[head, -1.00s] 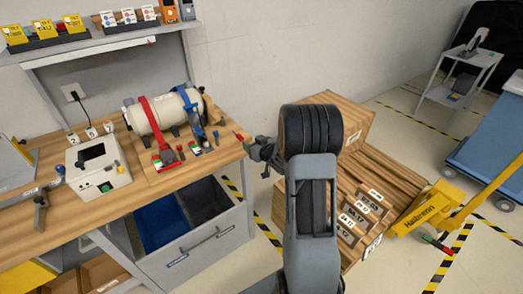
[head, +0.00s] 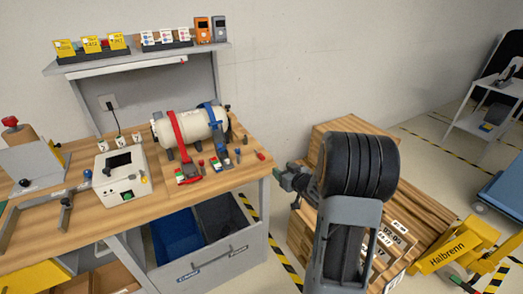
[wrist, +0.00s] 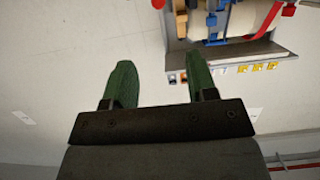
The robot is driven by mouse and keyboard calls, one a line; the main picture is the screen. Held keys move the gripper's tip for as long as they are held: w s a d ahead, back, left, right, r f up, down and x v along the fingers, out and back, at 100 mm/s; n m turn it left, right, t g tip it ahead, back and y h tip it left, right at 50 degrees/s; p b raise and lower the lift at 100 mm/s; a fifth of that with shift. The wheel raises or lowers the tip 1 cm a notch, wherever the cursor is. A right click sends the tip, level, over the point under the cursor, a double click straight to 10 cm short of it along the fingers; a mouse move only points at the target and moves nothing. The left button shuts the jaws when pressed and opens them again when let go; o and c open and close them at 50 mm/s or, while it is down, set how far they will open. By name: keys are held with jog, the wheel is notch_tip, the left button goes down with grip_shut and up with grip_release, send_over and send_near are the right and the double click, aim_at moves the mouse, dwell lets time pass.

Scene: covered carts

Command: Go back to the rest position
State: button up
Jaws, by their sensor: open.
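My gripper (head: 284,178) is at the left end of my raised arm in the head view, just right of the bench's right edge and in front of the wall. In the wrist view its two green fingers (wrist: 161,84) are spread apart with nothing between them. The fingertips are hard to make out in the head view. The wooden bench (head: 75,225) is to the left, with a white cylinder (head: 200,124) held by a red strap and a blue strap.
A white box device (head: 122,175) and small tools stand on the bench. A shelf (head: 140,64) is above it. A cart (head: 470,122) stands far right.

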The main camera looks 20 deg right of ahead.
jog(key=s+d+f+m+g+h, duration=0.2)
jog(key=s+d+f+g+h, duration=0.2)
jog(key=s+d+f+g, duration=0.15)
jog(key=s+a+m+g+h, duration=0.1)
jog(key=s+a+g, duration=0.2)
jog(key=s+g, duration=0.15)
jog(key=s+a+r+y, duration=0.1)
jog(key=s+a+r, duration=0.2)
jog(key=a, duration=0.3)
jog(key=s+a+r+n+y, duration=0.1)
jog(key=s+a+r, duration=0.3)
jog(key=a+r, duration=0.1)
jog(key=s+a+r+g+y, duration=0.1)
jog(key=s+a+r, duration=0.3)
jog(key=a, duration=0.4)
jog(key=shift+s+r+n, duration=0.2)
jog(key=shift+r+n, duration=0.05)
jog(key=shift+n, duration=0.15)
